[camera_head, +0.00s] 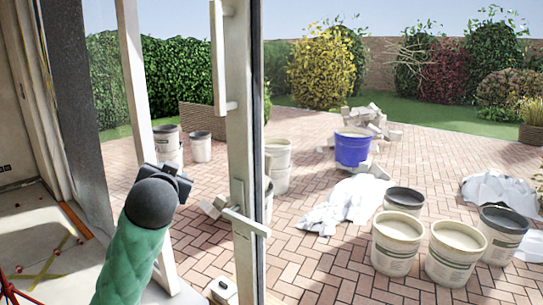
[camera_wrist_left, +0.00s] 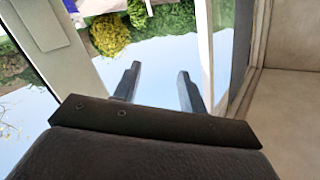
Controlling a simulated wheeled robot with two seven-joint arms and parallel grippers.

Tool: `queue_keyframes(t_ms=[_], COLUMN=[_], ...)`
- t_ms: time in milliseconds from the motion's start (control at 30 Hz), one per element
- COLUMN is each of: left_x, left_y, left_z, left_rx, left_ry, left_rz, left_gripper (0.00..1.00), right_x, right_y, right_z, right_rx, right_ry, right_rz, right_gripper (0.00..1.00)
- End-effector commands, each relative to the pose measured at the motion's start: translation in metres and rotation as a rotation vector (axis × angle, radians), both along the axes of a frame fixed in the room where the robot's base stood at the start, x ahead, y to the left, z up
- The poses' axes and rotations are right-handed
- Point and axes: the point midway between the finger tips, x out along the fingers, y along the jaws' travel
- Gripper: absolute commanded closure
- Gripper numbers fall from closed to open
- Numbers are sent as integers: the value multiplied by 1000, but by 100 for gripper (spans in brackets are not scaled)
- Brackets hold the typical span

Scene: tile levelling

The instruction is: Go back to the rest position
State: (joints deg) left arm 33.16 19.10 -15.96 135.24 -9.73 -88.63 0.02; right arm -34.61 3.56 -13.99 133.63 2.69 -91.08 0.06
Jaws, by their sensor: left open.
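My left arm, in a green padded sleeve, comes up from the bottom left of the head view. Its dark gripper (camera_head: 178,172) is raised in front of the glass door and its white frame, over the paved patio. In the left wrist view the two dark fingers of the gripper (camera_wrist_left: 157,85) stand apart with nothing between them. The wrist picture is turned over, with sky below and bushes at the top. My right gripper is in neither view.
A white door frame with a handle (camera_head: 246,222) stands close to the right of my left gripper. Outside are several buckets (camera_head: 397,243), a blue tub (camera_head: 352,150) and white sheets (camera_head: 345,203) on brick paving. A bare interior floor (camera_head: 35,235) lies at the left.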

Motion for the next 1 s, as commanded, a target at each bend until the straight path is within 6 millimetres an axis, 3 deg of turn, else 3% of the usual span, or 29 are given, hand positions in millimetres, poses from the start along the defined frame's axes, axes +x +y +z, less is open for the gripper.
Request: queue_keyframes(t_ms=[100,400,667,1000], left_x=[-9,-45,-88,-159], left_y=[-13,-43,-63,-77], left_z=[-49,-155,-231,-320], left_rx=[-41,-139,-218,-305], left_ry=[117,347,505,699], left_rz=[-43,-135,-180,-172], left_gripper=[58,58,58,58], right_x=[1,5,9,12], right_y=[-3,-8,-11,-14], right_z=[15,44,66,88], right_rx=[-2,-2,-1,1], right_ry=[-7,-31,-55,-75], right_rz=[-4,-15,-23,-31], right_gripper=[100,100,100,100])
